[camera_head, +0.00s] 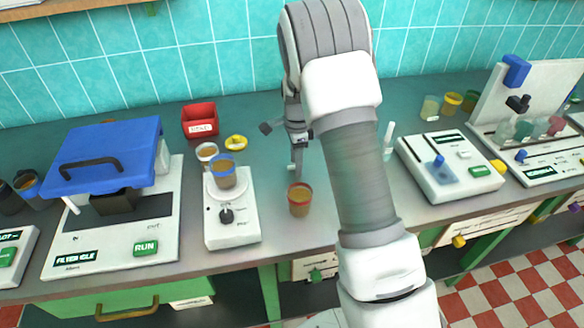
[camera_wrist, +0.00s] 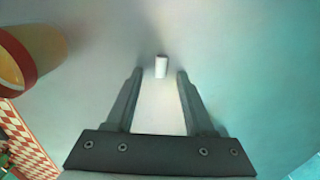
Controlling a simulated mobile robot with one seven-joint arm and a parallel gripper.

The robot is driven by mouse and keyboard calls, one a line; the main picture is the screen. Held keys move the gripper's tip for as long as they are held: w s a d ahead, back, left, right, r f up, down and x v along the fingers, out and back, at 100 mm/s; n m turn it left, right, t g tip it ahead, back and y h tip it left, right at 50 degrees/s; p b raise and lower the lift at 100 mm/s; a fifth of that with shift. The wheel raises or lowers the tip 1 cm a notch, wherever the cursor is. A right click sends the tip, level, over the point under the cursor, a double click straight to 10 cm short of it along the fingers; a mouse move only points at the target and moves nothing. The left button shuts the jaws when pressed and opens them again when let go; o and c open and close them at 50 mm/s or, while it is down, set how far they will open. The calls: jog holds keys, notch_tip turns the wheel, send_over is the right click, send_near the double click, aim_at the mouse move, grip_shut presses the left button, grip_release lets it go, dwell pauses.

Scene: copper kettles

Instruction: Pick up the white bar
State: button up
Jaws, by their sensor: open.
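My gripper (camera_wrist: 159,75) is open, with one finger on each side of that gap and nothing held. I cannot tell how high the fingertips are above the bench. In the head view my gripper (camera_head: 297,168) points down at the bench behind a red-rimmed cup, and a small pale spot by its tip may be the bar (camera_head: 291,168).
The red-rimmed cup of brown liquid (camera_head: 299,199) stands close by and fills the left edge of the wrist view (camera_wrist: 40,55). A white stirrer device (camera_head: 230,218) carrying another cup (camera_head: 224,175) is to the left. A white device (camera_head: 450,170) is to the right.

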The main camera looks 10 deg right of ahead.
grip_shut()
dwell(0.3)
